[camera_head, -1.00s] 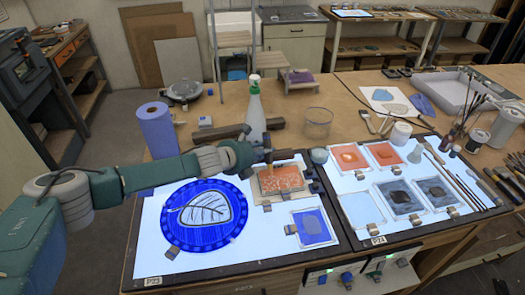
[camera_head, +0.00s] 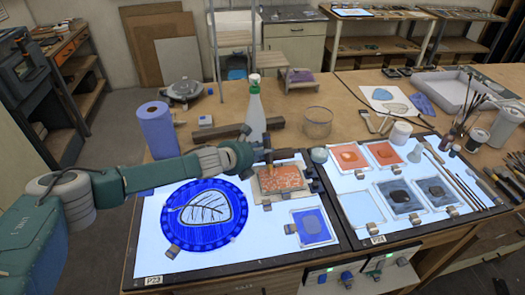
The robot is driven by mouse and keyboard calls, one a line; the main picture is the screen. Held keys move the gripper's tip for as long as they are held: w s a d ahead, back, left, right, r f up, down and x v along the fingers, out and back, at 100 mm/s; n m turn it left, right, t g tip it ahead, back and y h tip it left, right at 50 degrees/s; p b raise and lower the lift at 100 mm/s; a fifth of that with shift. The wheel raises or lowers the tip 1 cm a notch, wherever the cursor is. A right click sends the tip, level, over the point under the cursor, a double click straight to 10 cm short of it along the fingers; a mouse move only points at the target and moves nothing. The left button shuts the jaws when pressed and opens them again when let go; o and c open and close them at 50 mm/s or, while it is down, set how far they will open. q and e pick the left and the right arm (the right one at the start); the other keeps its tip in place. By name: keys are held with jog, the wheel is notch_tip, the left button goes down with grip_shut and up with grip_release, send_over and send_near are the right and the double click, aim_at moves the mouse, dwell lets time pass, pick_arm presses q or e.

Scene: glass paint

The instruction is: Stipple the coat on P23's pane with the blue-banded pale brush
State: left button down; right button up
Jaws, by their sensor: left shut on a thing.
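The light panel labelled P23 (camera_head: 140,235) lies on the left of the bench. Its small orange pane (camera_head: 284,180), with a mottled, speckled coat, lies near the back right of the panel. A round blue pane with a leaf outline (camera_head: 178,232) and a small blue pane (camera_head: 312,224) also lie on this panel. My left gripper (camera_head: 265,152) is over the back left edge of the orange pane. It is shut on a slim brush (camera_head: 269,158), held roughly upright. The brush is mostly hidden, and I cannot make out its band or whether its tip touches. My right gripper is not in view.
A glass jar (camera_head: 318,123) and a small pale pot (camera_head: 319,155) are near the orange pane. A second light panel (camera_head: 349,184) with several panes and brushes lies to the right.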

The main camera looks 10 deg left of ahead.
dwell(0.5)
pick_arm(q)
jog(key=shift+r, duration=1.1)
jog(key=w+d, duration=0.2)
jog(key=d, duration=0.4)
jog(key=shift+d, duration=0.3)
jog(key=shift+f, duration=0.15)
jog(key=shift+w+f+b, duration=0.1)
jog(key=shift+f+b, duration=0.2)
jog(key=shift+f, duration=0.4)
jog(key=shift+f, duration=0.3)
dwell(0.8)
